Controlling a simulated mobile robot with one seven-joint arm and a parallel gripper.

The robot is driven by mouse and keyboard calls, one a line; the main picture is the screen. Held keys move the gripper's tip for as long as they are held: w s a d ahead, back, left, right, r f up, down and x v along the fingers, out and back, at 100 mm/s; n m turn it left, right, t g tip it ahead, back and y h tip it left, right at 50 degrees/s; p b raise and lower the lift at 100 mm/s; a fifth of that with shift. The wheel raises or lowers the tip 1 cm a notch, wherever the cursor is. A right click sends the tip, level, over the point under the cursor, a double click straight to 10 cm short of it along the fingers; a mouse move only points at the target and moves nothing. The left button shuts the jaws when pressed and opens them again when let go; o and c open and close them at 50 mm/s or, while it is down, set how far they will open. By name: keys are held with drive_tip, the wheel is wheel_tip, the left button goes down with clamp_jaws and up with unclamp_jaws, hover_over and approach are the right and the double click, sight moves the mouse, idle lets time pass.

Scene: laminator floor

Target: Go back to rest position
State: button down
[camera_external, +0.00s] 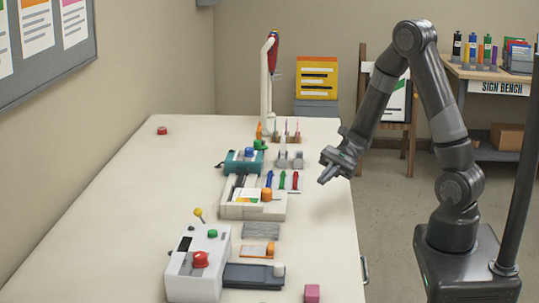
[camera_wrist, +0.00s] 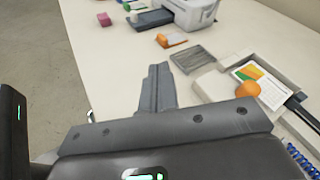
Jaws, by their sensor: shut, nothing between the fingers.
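My gripper (camera_external: 327,171) is shut and empty. It hangs in the air over the right edge of the white table (camera_external: 130,240) in the external view, to the right of the three markers. In the wrist view my gripper's fingers (camera_wrist: 158,88) point toward the table top, close together with nothing between them. My arm rises from its dark base at the right, bends at the top and comes down to the left.
A white machine with a red button (camera_external: 200,259) stands at the front. A cream device with an orange knob (camera_external: 266,194), a teal device (camera_external: 243,160) and red, blue and green markers (camera_external: 282,180) stand farther back. A pink block (camera_external: 312,293) lies near the front edge. The table's left side is mostly clear.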

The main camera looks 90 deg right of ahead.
drive_tip(key=s+a+r+n+g+h, duration=0.65)
drive_tip(key=s+a+n, duration=0.3)
drive_tip(key=n, duration=0.25)
drive_tip(key=s+r+n+t+h, duration=0.4)
drive_tip(key=r+n+h, duration=0.2)
drive_tip(key=r+n, duration=0.2)
drive_tip(key=shift+a+r+n, duration=0.25)
drive_tip(key=shift+n, duration=0.25)
drive_tip(key=c, duration=2.1)
unclamp_jaws()
